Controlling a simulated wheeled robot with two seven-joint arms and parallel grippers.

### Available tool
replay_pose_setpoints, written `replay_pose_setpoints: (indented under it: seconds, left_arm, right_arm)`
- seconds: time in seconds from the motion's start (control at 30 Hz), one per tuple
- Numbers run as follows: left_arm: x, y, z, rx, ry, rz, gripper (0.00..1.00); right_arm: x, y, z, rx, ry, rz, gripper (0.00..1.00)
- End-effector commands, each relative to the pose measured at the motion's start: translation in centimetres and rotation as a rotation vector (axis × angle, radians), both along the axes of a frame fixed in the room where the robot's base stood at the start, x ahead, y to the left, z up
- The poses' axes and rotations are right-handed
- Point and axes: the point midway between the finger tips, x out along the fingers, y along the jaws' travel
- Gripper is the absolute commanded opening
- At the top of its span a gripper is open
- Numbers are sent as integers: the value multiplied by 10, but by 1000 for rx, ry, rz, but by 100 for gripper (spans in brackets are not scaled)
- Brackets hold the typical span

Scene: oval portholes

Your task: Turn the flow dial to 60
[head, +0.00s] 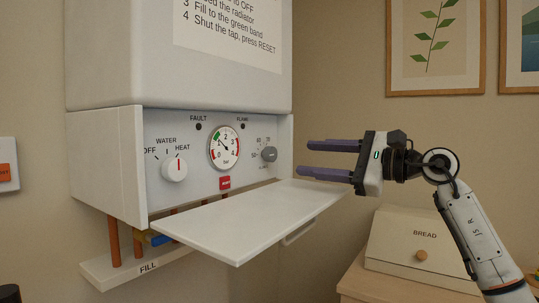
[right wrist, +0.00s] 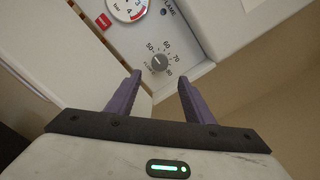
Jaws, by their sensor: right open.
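The flow dial (head: 269,154) is a small grey knob at the right end of the boiler's white control panel. It also shows in the right wrist view (right wrist: 159,62), with 50, 60, 70 and 80 printed around it. I cannot tell for sure which number it points to. My right gripper (head: 305,158) is open and empty, just right of the dial and apart from it. In the right wrist view its two purple fingers (right wrist: 160,78) point toward the dial, one to each side of it. My left gripper is not in view.
The panel's white flap (head: 250,214) hangs open below the gripper. A pressure gauge (head: 224,148), a red reset button (head: 225,183) and a water selector knob (head: 174,169) sit left of the dial. A bread box (head: 410,250) stands at lower right.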

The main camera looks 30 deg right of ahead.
Motion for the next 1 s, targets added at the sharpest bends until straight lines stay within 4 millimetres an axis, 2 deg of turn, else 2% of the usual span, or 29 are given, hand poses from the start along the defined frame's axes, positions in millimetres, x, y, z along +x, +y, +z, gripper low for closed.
replay_pose_setpoints:
  seconds: [0.27, 0.5, 0.7, 0.93, 1.0]
  left_arm:
    - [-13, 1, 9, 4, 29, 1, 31]
    - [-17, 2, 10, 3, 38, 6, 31]
    - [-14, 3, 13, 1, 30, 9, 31]
    - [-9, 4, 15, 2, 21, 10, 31]
    - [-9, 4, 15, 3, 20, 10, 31]
  right_arm:
    - [44, 21, 5, 4, -1, 5, 47]
    - [78, 34, 2, 5, 0, 4, 47]
    - [89, 38, 0, 1, 0, 3, 47]
    - [89, 38, 0, 0, 0, 1, 47]
    - [89, 38, 0, 0, 0, 1, 37]
